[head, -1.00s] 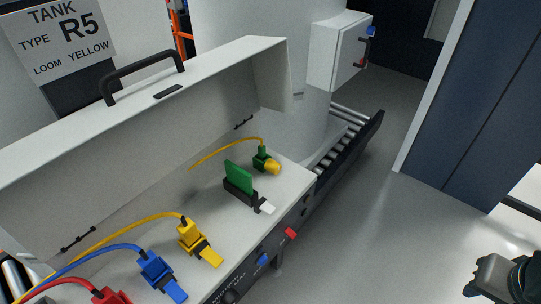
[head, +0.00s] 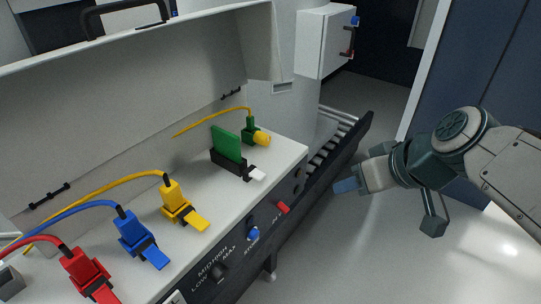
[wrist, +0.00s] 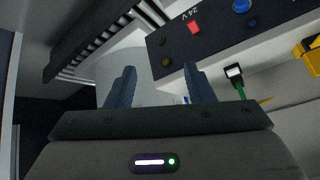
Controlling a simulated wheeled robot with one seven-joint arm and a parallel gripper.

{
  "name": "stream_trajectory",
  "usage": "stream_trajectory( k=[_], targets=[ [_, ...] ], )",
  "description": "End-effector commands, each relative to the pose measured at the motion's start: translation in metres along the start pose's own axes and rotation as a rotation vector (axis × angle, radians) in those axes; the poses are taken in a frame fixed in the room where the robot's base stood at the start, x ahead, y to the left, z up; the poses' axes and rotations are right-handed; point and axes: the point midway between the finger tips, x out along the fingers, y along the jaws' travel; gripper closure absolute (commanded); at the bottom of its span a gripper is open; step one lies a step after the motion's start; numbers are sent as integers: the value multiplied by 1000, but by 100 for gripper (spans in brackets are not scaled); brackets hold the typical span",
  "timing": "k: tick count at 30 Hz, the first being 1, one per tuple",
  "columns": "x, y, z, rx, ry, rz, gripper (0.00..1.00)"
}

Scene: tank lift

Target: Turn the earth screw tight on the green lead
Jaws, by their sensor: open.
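The earth screw (head: 262,139) is a yellow knob on the green lead's green terminal (head: 250,125), at the far right end of the white box's shelf in the head view. A yellow-green lead (head: 205,122) runs from it to the back wall. My gripper (head: 347,186) is to the right of the box's front panel, apart from it and from the screw. In the wrist view its two blue fingers (wrist: 155,85) stand wide apart with nothing between them. The screw is not clearly visible in the wrist view.
A green card in a black holder with a white tab (head: 258,174) stands just left of the screw. Yellow (head: 174,200), blue (head: 135,232) and red (head: 82,268) connectors line the shelf. The front panel has a red switch (head: 283,208). A roller conveyor (head: 340,130) lies behind; open floor is at right.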

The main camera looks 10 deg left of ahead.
Motion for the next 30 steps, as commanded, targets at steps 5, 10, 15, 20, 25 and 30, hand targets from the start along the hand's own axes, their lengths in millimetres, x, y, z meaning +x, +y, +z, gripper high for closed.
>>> stream_trajectory(
  k=[5, 10, 15, 20, 25, 30],
  targets=[
    [37, -14, -31, -249, 201, -119, 52],
    [46, -25, -63, -439, 383, -167, 52],
    [46, -32, -83, -549, 498, -176, 52],
    [47, -35, -92, -585, 532, -175, 52],
    [66, -42, -102, -587, 531, -176, 52],
    [98, -54, -117, -586, 529, -177, 52]
  ],
)
